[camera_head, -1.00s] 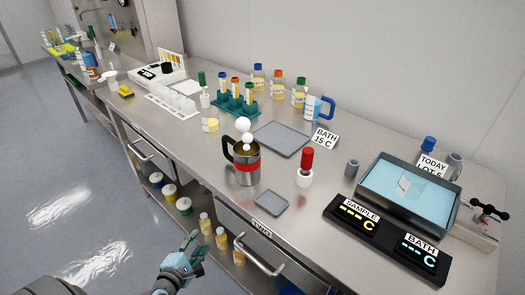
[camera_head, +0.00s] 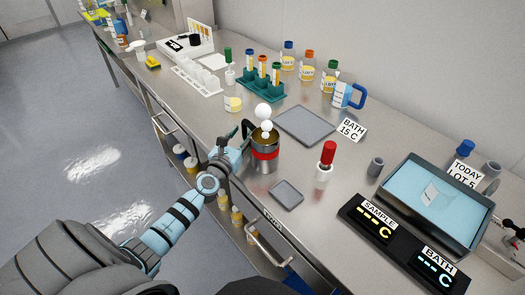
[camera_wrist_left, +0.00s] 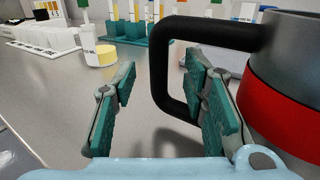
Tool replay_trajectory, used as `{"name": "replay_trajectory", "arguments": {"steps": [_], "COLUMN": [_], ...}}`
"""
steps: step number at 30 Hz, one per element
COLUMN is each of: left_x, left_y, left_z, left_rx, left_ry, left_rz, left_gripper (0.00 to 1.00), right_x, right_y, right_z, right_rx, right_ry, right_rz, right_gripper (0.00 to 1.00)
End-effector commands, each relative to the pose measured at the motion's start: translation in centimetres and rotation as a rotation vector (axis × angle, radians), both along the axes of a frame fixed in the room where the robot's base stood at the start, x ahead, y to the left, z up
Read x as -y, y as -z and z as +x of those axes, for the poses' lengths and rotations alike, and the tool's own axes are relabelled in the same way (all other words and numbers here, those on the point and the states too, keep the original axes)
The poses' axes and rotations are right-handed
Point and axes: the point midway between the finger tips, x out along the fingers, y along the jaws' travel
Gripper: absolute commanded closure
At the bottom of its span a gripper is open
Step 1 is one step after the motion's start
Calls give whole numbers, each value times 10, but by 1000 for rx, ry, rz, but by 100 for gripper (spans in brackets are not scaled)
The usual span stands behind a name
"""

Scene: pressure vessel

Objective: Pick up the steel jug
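The steel jug (camera_head: 262,164) stands upright on the steel bench, with a red band round its body and a black handle on its left. A white ball-topped item (camera_head: 263,111) shows at its mouth. My left gripper (camera_head: 237,150) is at the handle side of the jug. In the left wrist view my left gripper (camera_wrist_left: 165,105) is open. The black handle (camera_wrist_left: 160,70) shows between its two fingers, with the right finger seen across the handle's loop. I cannot tell whether either finger touches it. The jug's red band (camera_wrist_left: 285,115) fills the right edge there. My right gripper is not in view.
A small grey tray (camera_head: 286,195) lies in front of the jug, and a larger grey tray (camera_head: 305,126) behind it. A red-topped white holder (camera_head: 325,165) stands to the right.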

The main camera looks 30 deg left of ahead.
Motion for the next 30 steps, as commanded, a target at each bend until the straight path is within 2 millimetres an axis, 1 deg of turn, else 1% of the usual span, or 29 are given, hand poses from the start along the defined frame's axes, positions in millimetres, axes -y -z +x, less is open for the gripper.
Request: {"name": "replay_trajectory", "arguments": {"steps": [1, 4, 10, 15, 17, 18, 26, 30], "left_x": [-2, -5, -6, -6, -6, -6, -6, -6], "left_y": [1, 2, 1, 0, 0, 0, 0, -4], "left_z": [10, 21, 22, 22, 22, 22, 22, 22], "left_rx": [2, 1, -1, -1, -1, 0, 0, 0], "left_ry": [-2, -2, -2, -3, -3, -3, -3, -2], "left_rz": [0, 1, 1, 1, 1, 1, 1, 1], "left_gripper": [60, 60, 60, 88, 97, 100, 100, 100], "right_x": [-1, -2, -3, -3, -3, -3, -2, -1], "right_y": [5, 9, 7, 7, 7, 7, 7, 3], "right_z": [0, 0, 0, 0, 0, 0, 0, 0], "right_rx": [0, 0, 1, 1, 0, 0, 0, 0], "right_ry": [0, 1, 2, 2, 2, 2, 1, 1], "right_rz": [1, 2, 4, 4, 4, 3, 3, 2], "right_gripper": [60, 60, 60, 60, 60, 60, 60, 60]}}
